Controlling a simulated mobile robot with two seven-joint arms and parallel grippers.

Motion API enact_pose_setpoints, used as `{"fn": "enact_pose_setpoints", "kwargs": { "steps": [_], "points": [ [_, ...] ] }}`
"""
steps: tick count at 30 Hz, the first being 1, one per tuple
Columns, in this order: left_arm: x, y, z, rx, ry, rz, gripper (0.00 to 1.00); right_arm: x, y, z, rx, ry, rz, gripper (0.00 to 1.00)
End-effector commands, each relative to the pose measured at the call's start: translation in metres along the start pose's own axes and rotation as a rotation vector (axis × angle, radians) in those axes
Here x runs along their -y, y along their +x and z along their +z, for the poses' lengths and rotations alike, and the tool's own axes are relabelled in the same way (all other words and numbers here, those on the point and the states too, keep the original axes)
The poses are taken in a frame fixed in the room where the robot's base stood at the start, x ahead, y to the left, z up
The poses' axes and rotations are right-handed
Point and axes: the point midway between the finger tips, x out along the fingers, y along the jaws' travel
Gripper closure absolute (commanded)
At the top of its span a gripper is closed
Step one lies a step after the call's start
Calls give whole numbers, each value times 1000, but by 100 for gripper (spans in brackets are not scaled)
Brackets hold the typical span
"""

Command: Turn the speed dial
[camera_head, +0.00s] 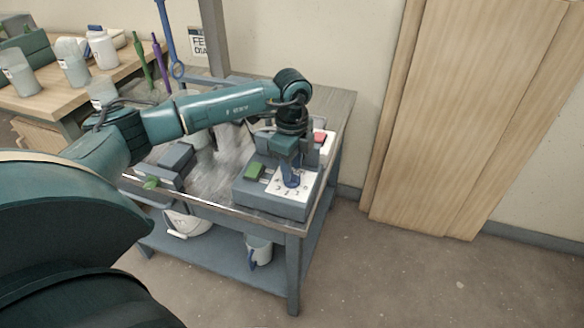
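A grey control box (268,205) sits on the near right corner of the metal-topped table. Its top carries a white dial plate (303,186) with dark marks, a green block-shaped button (255,171) and a red button (320,137) at the far right. The blue speed dial (291,178) stands on the white plate, partly hidden under my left gripper. My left gripper (289,164) points down directly over the dial. Its fingertips are too small and covered to show whether they touch or grip it. My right gripper is not in view.
The metal-topped table (222,182) also holds a grey box (176,158) at its left. A white bucket (188,222) and a white container (258,250) stand on the lower shelf. A wooden bench (58,92) with jars is at the back left. Floor at the right is clear.

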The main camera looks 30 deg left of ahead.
Motion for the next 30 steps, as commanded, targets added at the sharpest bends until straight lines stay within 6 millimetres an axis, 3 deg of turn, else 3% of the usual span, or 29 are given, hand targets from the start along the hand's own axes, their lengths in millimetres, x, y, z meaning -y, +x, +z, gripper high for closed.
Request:
{"fn": "enact_pose_setpoints", "kwargs": {
  "steps": [13,25,30],
  "points": [
    [0,11,0,0,1,0,66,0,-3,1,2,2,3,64],
    [0,10,0,0,0,0,99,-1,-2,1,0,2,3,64],
    [0,10,0,0,0,0,100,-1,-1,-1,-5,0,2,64]
  ]
}}
